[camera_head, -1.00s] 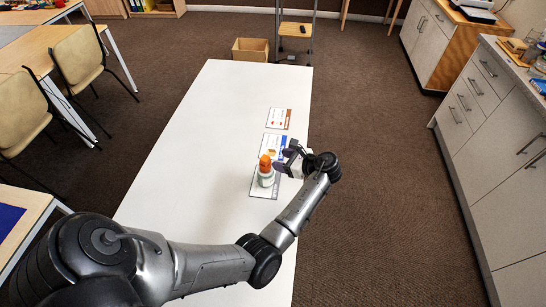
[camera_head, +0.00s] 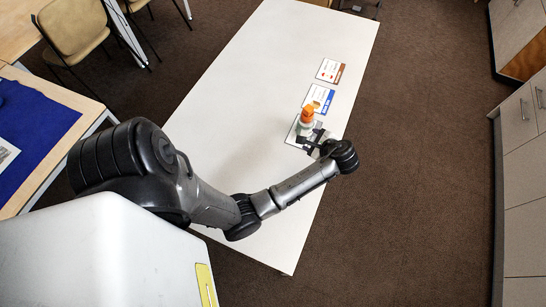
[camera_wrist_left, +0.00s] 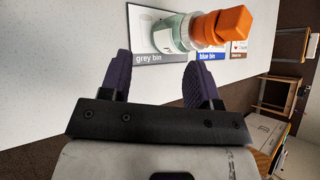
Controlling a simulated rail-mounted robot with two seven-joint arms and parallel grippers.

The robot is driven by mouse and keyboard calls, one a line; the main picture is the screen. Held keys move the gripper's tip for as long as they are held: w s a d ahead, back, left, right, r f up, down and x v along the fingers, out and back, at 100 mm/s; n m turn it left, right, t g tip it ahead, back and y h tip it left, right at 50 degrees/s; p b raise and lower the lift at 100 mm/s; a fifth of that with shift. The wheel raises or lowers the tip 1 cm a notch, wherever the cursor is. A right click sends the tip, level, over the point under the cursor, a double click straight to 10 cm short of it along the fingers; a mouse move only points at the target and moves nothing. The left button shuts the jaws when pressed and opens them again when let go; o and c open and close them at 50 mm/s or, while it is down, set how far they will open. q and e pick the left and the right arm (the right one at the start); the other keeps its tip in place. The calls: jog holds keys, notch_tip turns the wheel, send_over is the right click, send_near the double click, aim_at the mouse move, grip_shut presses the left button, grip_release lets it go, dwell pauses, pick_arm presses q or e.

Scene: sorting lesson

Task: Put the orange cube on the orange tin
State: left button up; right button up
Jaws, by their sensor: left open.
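An orange cube (camera_wrist_left: 235,23) sits on top of an orange round piece (camera_wrist_left: 198,30), which looks like the orange tin, above a pale green and white container (camera_wrist_left: 170,33). The stack stands upright on the grey bin mat (camera_wrist_left: 146,20); in the head view its orange top (camera_head: 307,115) shows above the pale body. My left gripper (camera_head: 312,138) is beside the stack, on its near side in the head view. In the left wrist view, the fingers (camera_wrist_left: 157,78) are spread with nothing between them, apart from the stack. My right gripper is out of view.
The blue bin mat (camera_head: 320,98) and a brown-edged mat (camera_head: 331,70) lie farther along the white table (camera_head: 240,90). The table left of the mats is clear. Its right edge is close to the mats. A chair (camera_head: 75,28) stands at the upper left.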

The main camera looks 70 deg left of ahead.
pick_arm(q)
jog(key=s+d+n+t+h, duration=0.5)
jog(key=s+d+h, duration=0.5)
jog(key=s+d, duration=0.8)
jog(key=shift+s+d+r+n+t, duration=0.3)
jog(key=shift+s+n, duration=0.2)
jog(key=shift+s, duration=0.7)
jog(key=shift+r, duration=0.1)
notch_tip(320, 180, up, 30)
jog(key=p, duration=3)
